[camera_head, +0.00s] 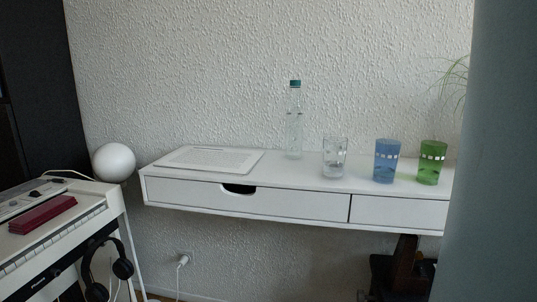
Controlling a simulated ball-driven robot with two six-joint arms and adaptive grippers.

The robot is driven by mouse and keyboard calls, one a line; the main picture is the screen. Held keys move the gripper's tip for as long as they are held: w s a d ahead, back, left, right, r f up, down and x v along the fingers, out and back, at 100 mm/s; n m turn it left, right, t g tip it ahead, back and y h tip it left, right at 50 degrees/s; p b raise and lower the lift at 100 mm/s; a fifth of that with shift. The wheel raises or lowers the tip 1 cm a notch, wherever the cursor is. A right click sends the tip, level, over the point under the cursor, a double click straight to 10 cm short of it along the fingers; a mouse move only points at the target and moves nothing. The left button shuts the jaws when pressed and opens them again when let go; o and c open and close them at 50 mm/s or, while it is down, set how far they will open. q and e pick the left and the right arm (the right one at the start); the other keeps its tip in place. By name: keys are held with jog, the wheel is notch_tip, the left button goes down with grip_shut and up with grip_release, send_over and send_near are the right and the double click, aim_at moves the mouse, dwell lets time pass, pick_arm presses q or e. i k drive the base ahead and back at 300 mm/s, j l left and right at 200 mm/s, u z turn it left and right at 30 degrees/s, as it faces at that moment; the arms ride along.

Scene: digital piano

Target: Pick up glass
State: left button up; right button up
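A clear glass (334,158) stands upright on the white wall shelf (250,203), right of its middle. A blue glass (386,161) and a green glass (432,162) stand to the right of it, each with a band of pale squares. None of the glasses touch each other in this view. Neither of my grippers is in view.
A clear bottle with a teal cap (294,122) stands behind and left of the clear glass. A flat white tablet-like object (210,159) lies on the shelf's left. A digital piano (60,235) with hanging headphones (107,268) is at left. A grey vertical surface (502,150) blocks the right side.

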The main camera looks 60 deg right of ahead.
aim_at(387, 151)
jog(key=z, duration=2.6)
